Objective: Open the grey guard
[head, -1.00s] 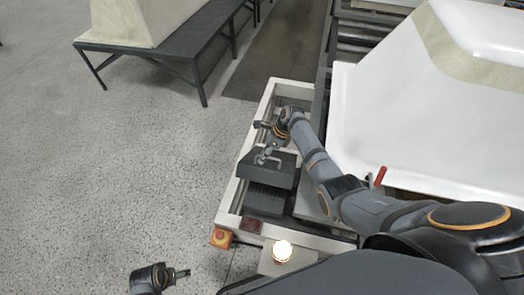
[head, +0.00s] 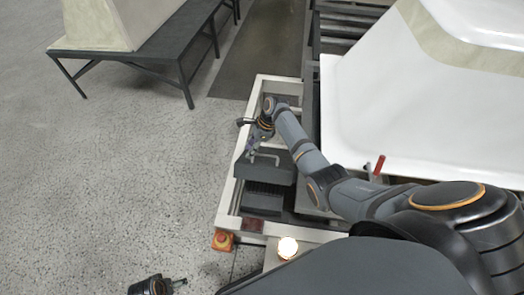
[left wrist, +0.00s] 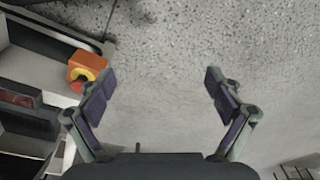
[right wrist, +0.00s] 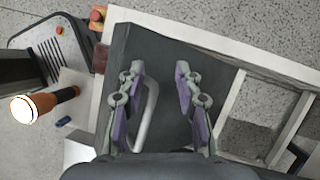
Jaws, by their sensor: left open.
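The grey guard (head: 279,170) is a dark grey, box-like cover on the pale machine frame, and it looks lowered. Its light bar handle (head: 266,157) is on top; it also shows in the right wrist view (right wrist: 148,118). My right gripper (head: 252,152) is over the guard beside the handle. In the right wrist view its fingers (right wrist: 159,70) are apart, with the handle between them, closer to the left finger; contact cannot be told. My left gripper (head: 181,283) is low at the bottom edge, away from the guard, open and empty in the left wrist view (left wrist: 160,88).
An emergency stop button (head: 223,240) and a lit round lamp (head: 287,248) are at the frame's near end. A large white tub shell (head: 400,120) stands to the right, with a red lever (head: 379,165) near its edge.

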